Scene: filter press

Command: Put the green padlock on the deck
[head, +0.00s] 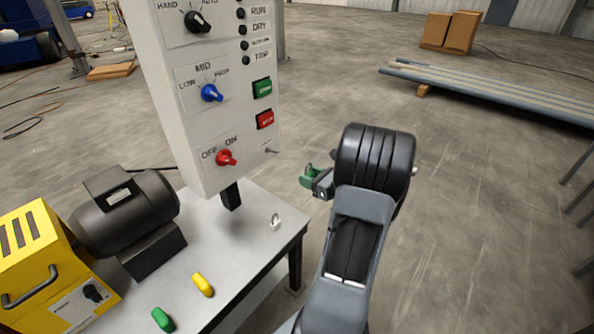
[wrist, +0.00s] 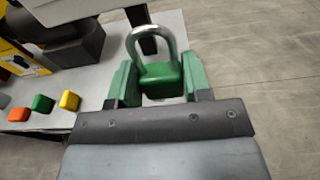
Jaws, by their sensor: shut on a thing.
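The green padlock (wrist: 161,80) is between the two fingers of my gripper (wrist: 158,85), its silver shackle pointing up and away in the wrist view. In the head view my gripper (head: 316,181) is out over open floor, to the right of the table, with green at its tip; the padlock is hard to tell from the green fingers there. The deck appears to be the light grey table top (head: 225,262), left of my gripper. It also shows in the wrist view (wrist: 176,32). My gripper is shut on the padlock, apart from the deck.
A yellow block (head: 202,284), a green block (head: 162,319), a dark motor (head: 125,215) and a yellow machine (head: 45,270) occupy the left. Bare deck lies between.

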